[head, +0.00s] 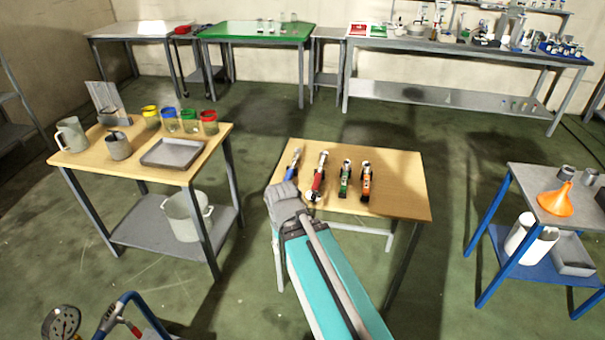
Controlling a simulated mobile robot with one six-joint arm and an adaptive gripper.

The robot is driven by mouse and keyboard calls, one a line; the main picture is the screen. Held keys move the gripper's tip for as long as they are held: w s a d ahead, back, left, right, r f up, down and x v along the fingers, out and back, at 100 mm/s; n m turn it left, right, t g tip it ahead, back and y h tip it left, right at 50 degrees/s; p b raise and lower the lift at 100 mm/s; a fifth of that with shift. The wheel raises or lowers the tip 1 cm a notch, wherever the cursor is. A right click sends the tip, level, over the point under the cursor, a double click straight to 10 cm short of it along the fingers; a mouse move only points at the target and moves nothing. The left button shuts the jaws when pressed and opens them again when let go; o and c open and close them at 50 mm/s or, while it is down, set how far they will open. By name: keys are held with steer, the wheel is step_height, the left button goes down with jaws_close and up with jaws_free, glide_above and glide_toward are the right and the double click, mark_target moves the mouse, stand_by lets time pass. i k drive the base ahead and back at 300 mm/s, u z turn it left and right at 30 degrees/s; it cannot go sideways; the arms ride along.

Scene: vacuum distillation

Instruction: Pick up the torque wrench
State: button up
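Several hand tools lie in a row on the small wooden table (392,200) in the middle: one with a blue part (292,165), a red one with a silver top end (319,176), a green and black one (345,178) and an orange and black one (366,182). They are too small to tell for sure which is the torque wrench. My arm reaches in from below. My gripper (311,196) is at the near end of the red tool, largely hidden by my wrist. Whether it touches the tool or how its fingers stand cannot be told.
A wooden table at left holds mugs, colour-topped jars and a grey tray (173,153). A blue-framed cart at right carries an orange funnel (556,200). A pressure gauge (61,323) shows at bottom left. The wooden table's right side is bare.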

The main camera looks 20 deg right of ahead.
mark_target(297, 153)
steer(key=u, duration=0.15)
steer(key=i, duration=0.95)
steer(key=z, duration=0.1)
